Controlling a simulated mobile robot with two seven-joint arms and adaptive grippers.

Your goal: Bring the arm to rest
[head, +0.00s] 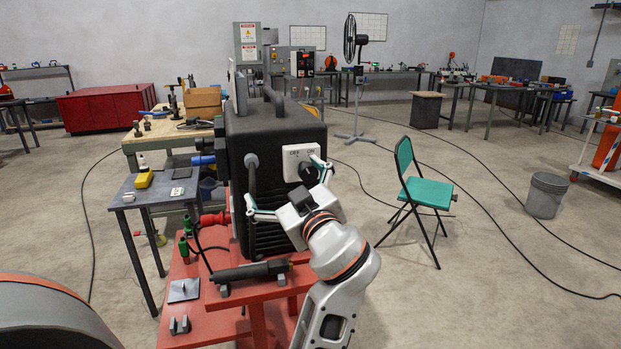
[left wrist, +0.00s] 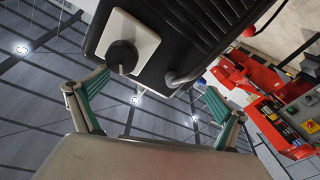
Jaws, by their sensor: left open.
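My left gripper (head: 288,188) is open, its two teal-padded fingers spread in front of the black machine (head: 278,140). The machine has a white plate (head: 292,154) marked OFF and ON with a black rotary knob (head: 308,172). In the head view the gripper partly covers the knob and the machine's front. In the left wrist view the open fingers (left wrist: 150,103) hold nothing, and the knob (left wrist: 121,56) on its white plate lies beyond them, toward the left. Whether a finger touches the machine, I cannot tell. My right gripper is not in view.
A red cart (head: 200,325) carries the machine, with a black torch-like tool (head: 250,271) and cables. A small grey table (head: 150,190) stands left of it. A green folding chair (head: 430,192) and a grey bucket (head: 546,195) stand on the right. Open floor lies between them, crossed by cables.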

